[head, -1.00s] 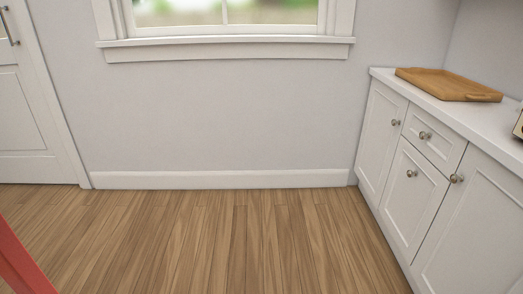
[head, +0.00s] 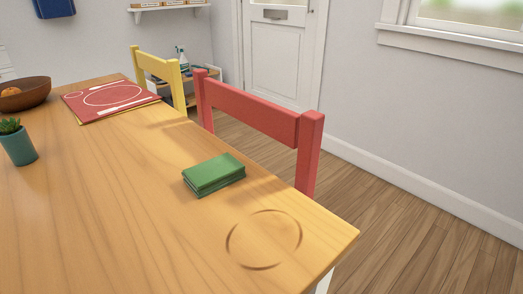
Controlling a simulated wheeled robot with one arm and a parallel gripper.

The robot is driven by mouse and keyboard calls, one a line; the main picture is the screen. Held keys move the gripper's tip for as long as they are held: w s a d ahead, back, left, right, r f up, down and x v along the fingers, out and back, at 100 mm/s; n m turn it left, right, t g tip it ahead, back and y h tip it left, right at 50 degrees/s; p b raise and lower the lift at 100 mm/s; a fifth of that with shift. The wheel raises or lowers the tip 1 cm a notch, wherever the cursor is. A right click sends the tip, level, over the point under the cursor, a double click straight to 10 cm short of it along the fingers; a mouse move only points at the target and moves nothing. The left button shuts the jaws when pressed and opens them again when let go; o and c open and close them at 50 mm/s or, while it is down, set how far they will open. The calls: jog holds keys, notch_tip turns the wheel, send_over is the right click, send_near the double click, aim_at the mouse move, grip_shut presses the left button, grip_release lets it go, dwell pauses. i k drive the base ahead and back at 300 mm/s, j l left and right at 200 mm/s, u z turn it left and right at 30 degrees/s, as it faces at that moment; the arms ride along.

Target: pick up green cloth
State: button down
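The green cloth (head: 213,174) lies folded into a flat rectangular stack on the wooden table (head: 130,215), near the edge by the red chair. Nothing covers it. A dark ring mark (head: 264,239) is on the tabletop in front of it, toward the near right corner. My gripper is not in view.
A red chair (head: 262,115) and a yellow chair (head: 158,66) stand along the table's far side. Red placemats (head: 110,98), a wooden bowl (head: 22,95) and a potted plant (head: 17,143) are on the table's left part. Open floor (head: 400,225) lies right of the table.

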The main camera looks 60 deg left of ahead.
aim_at(207, 178)
jog(key=u, duration=2.65)
jog(key=k+l+u, duration=0.1)
